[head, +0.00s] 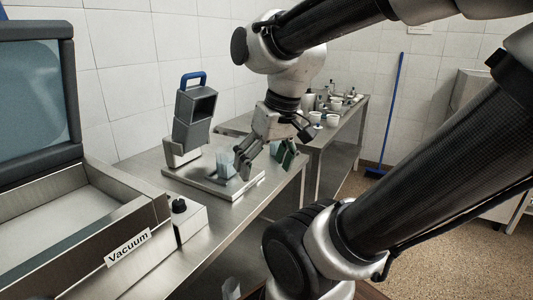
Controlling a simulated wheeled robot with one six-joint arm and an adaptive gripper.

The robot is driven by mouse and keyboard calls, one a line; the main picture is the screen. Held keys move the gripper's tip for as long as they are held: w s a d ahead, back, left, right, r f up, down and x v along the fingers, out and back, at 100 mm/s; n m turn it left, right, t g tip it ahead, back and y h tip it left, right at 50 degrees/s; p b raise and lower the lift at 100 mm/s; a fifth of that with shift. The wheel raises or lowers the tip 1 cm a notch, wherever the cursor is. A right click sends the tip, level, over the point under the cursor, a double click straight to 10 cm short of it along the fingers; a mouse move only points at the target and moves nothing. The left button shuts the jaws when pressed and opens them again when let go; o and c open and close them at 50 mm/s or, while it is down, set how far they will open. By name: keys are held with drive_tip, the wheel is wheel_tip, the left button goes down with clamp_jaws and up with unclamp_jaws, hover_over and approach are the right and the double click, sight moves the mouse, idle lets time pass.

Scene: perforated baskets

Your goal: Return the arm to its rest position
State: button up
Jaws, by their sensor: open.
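My arm reaches from the upper right and bends down over the steel bench (218,218) in the head view. My gripper (264,165) hangs at its end, pointing down, open. Its fingers are spread, with nothing visible held between them. It is above or near the right part of a flat metal plate (205,183). A translucent pale-blue item (225,163) is just left of the left finger. A dark green item (287,156) is at the right finger; I cannot tell if they touch.
A grey device with a blue handle (193,115) stands behind the plate. A vacuum machine with an open lid (32,93) fills the left. A farther bench (335,138) holds several white cups. A blue broom (391,115) leans on the wall. Open floor lies at right.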

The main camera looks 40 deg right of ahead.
drive_tip(key=shift+w+d+r+n+t+h, duration=0.1)
drive_tip(key=shift+d+r+n+t+h, duration=0.2)
drive_tip(key=shift+r, duration=0.25)
drive_tip(key=shift+w+d+r+n+t+h, duration=0.1)
drive_tip(key=shift+d+r+n+t, duration=0.1)
drive_tip(key=shift+r+n+t, duration=0.25)
